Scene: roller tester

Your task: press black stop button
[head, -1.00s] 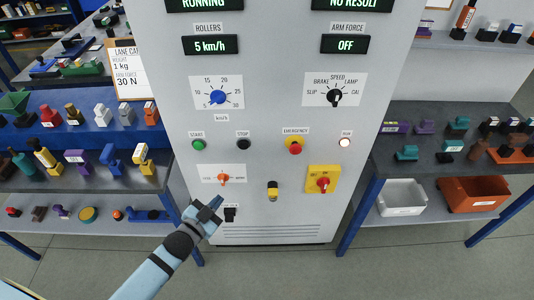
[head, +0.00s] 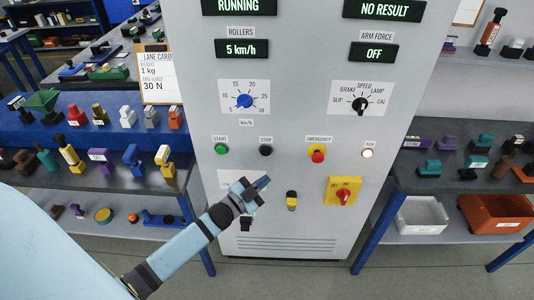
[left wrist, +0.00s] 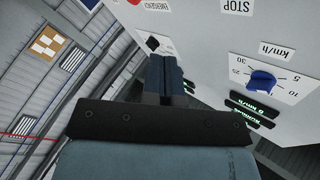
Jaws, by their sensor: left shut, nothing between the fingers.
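The black stop button (head: 266,151) is a small round button under the STOP label on the grey panel, between the green start button (head: 221,149) and the red emergency button (head: 317,156). My left gripper (head: 263,182) is shut and empty. In the head view its tips appear just below the stop button, apart from it; the exact gap to the panel cannot be told. In the left wrist view the shut fingers (left wrist: 165,75) point toward the panel, and the STOP label (left wrist: 237,5) shows upside down at the top edge; the button itself is out of that view. My right gripper is not in view.
A blue speed dial (head: 244,101), a black selector (head: 360,105), a lit run lamp (head: 367,153) and a yellow-backed red switch (head: 343,196) are on the panel. The displays read RUNNING and 5 km/h. Shelves with parts flank the cabinet.

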